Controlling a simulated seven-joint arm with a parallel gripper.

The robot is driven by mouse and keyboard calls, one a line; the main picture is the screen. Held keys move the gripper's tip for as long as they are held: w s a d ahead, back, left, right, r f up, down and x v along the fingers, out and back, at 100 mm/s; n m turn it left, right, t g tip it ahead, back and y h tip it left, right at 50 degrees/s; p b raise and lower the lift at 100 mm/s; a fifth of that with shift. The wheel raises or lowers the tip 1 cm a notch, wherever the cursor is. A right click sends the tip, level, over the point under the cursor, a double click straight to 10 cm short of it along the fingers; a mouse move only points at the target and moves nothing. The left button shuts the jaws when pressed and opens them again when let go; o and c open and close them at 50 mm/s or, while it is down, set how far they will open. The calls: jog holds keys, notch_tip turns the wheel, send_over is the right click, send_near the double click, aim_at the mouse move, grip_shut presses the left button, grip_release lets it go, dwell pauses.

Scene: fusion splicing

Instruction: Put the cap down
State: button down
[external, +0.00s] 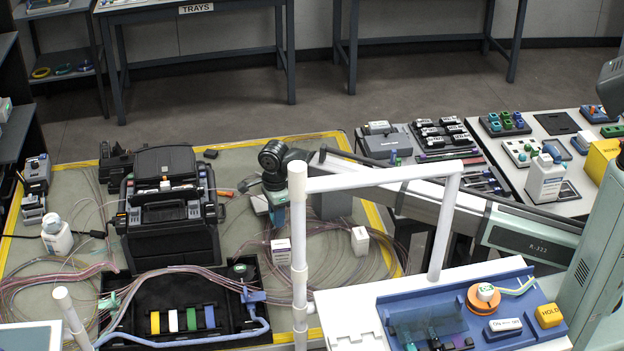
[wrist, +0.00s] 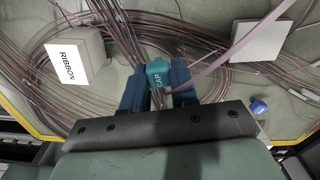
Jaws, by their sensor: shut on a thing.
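My gripper (external: 276,212) is over the fibre-strewn mat, to the right of the black splicer (external: 170,215). In the external view the cap cannot be clearly told apart from the fingers.
A white RIBBON box (wrist: 74,60) and another pale box (wrist: 243,42) flank the gripper. A small blue object (wrist: 258,106) lies at right. A white pipe frame (external: 380,178) stands in the foreground. A black tray with coloured spools (external: 183,320) is at front left.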

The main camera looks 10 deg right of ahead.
notch_tip(320, 180, up, 4)
jog(key=shift+w+f, duration=0.1)
jog(key=shift+f, duration=0.05)
jog(key=w+d+r+n, duration=1)
jog(key=d+r+n, duration=0.3)
jog(key=d+r, duration=0.15)
jog(key=shift+s+d+f+n, duration=0.1)
jog(key=shift+d+f+n, duration=0.05)
jog(key=shift+f+n, duration=1.7)
jog(key=shift+s+d+f+n, duration=0.1)
jog(key=shift+d+f+n, duration=0.05)
jog(key=shift+f+n, duration=1.65)
jog(key=shift+s+d+f+n, duration=0.1)
jog(key=shift+d+f+n, duration=0.05)
jog(key=shift+f+n, duration=1.65)
